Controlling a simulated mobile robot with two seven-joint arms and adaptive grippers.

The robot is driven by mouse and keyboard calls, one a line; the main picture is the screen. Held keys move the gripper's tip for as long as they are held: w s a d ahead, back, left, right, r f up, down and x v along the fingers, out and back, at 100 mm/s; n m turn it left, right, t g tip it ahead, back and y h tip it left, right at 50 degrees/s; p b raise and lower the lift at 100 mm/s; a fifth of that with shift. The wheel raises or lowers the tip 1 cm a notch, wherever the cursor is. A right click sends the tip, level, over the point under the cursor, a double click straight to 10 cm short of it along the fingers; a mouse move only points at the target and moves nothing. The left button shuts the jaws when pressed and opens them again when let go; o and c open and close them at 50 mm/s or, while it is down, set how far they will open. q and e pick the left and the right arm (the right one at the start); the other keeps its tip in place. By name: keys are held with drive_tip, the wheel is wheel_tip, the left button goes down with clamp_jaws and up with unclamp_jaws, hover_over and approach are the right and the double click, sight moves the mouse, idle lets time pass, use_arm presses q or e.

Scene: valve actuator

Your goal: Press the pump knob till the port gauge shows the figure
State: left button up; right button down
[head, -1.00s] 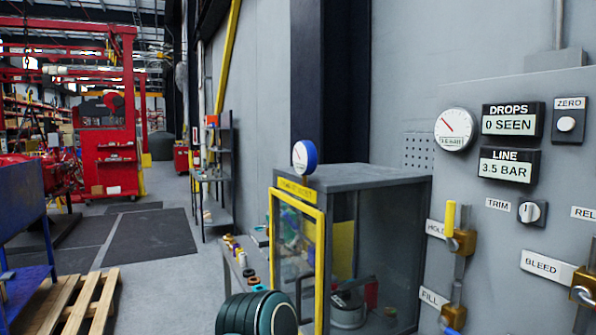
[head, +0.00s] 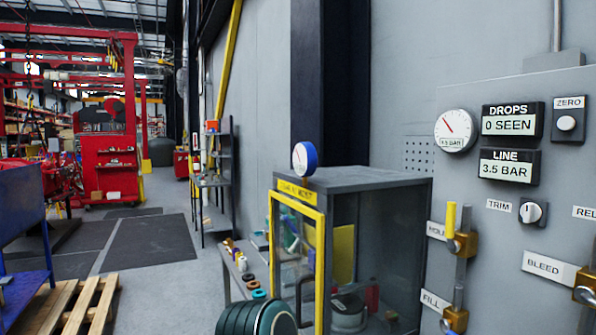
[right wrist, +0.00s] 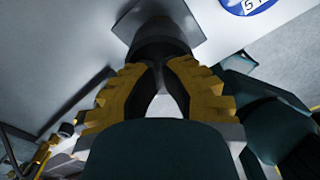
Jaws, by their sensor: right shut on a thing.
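In the right wrist view my right gripper (right wrist: 160,68) has its yellow, dark-padded fingers shut on a black knob (right wrist: 158,36) that stands out from a grey square plate (right wrist: 186,14). I cannot read a label there to confirm it is the pump knob. In the head view a round white gauge (head: 456,131) with a red needle is on the grey panel; its small figure is too blurred to read surely. A blue-rimmed gauge (head: 304,157) stands on the cabinet; its figure is unreadable. Which one is the port gauge is not shown. My left gripper is not in view.
The panel's LINE display (head: 508,167) reads 3.5 BAR and its DROPS display (head: 512,122) reads 0 SEEN. HOLD and FILL valves (head: 460,244) are beside the grey glass-sided cabinet (head: 375,178). A wooden pallet (head: 75,310) lies lower left; the aisle behind is open.

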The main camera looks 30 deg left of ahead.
drive_tip(key=shift+r+p, duration=2.2)
drive_tip(key=shift+r, duration=0.15)
